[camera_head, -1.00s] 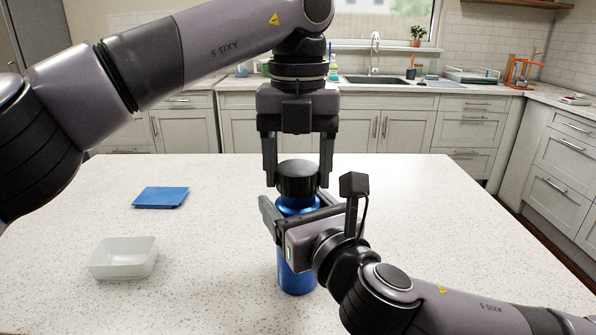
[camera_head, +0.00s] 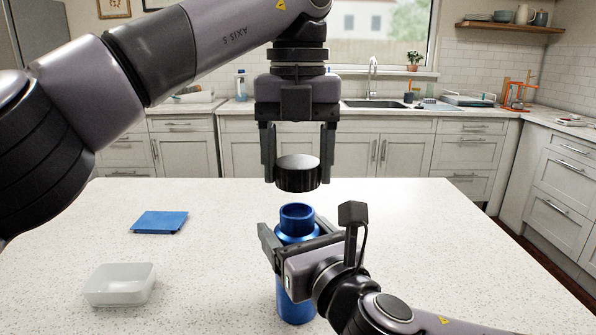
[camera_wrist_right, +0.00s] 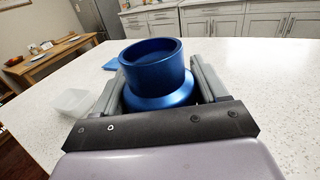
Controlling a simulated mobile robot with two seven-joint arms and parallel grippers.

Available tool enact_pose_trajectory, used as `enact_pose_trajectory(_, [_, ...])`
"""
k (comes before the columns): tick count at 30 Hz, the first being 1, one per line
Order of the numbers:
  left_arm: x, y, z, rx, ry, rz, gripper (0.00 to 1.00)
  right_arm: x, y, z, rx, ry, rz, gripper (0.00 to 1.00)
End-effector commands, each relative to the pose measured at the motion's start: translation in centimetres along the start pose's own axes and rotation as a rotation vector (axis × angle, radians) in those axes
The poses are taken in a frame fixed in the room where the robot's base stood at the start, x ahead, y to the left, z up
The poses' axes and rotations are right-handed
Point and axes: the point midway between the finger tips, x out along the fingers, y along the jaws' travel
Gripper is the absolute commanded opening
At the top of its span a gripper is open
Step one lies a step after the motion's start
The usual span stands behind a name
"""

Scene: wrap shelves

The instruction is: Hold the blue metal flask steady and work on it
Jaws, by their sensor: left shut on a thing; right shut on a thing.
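The blue metal flask (camera_head: 297,302) stands upright on the island, its mouth open at the top. My right gripper (camera_head: 290,243) is shut around the flask just below its neck. The right wrist view shows the open blue neck (camera_wrist_right: 152,72) between the fingers. The black lid (camera_head: 298,174) is in the air above the flask, apart from it. My left gripper (camera_head: 298,160) points down from above and is shut on the lid.
The island's right side is clear. Counters with a sink (camera_head: 375,104) run along the back.

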Motion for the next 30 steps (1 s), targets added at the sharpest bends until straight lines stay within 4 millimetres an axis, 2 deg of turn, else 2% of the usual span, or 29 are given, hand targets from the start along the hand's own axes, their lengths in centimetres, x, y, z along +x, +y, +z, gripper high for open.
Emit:
enact_pose_trajectory(3, [0.0, 0.0, 0.0, 0.0, 0.0, 0.0, 0.27, 0.0, -0.1, 0.0, -0.001, -0.001, -0.003, 0.0])
enact_pose_trajectory(4, [0.0, 0.0, 0.0, 0.0, 0.0, 0.0, 0.27, 0.0, -0.1, 0.0, -0.001, 0.0, -0.003, 0.82])
enact_pose_trajectory(6, [0.0, 0.0, 0.0, 0.0, 0.0, 0.0, 0.27, 0.0, -0.1, 0.0, -0.001, 0.0, -0.003, 1.0])
enact_pose_trajectory(17, [0.1, 0.0, 0.0, 0.0, 0.0, 0.001, 0.27, -0.6, -0.1, 0.0, -0.001, -0.001, -0.002, 1.0])
enact_pose_trajectory(23, [0.1, 0.0, 0.0, 0.0, 0.0, 0.001, 0.27, -3.2, -0.1, -0.1, 0.0, 0.001, -0.001, 1.0])
enact_pose_trajectory(30, [0.2, 0.0, 0.0, 0.0, 0.0, 0.001, 0.27, -7.3, -0.1, -0.1, -0.001, 0.0, -0.001, 1.0])
